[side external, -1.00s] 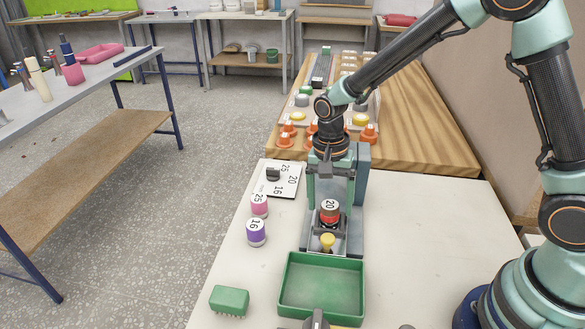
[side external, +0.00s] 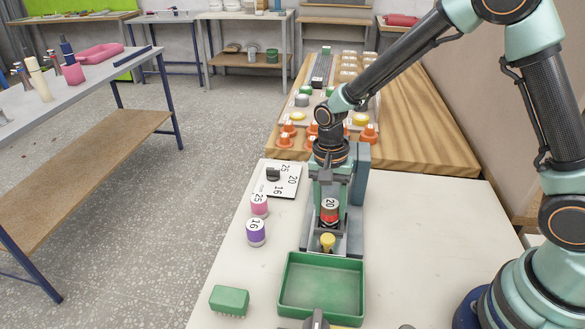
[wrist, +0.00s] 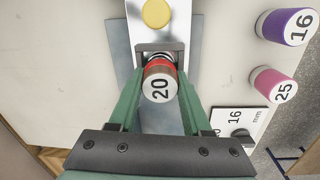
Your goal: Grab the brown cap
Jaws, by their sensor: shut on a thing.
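The brown cap (side external: 329,210), reddish-brown with a white top marked 20, stands upright in a grey fixture in the side view. In the wrist view the cap (wrist: 160,84) sits between my green fingers. My gripper (side external: 329,200) comes down from above and is shut on this cap. The fingers also show in the wrist view, one on each side of it. The cap's lower part is partly hidden by the fixture.
A pink cap marked 25 (side external: 259,206) and a purple cap marked 16 (side external: 256,233) stand to the left. A yellow knob (side external: 327,241) and an empty green tray (side external: 321,309) lie in front. A green brush block (side external: 229,300) lies left of the tray.

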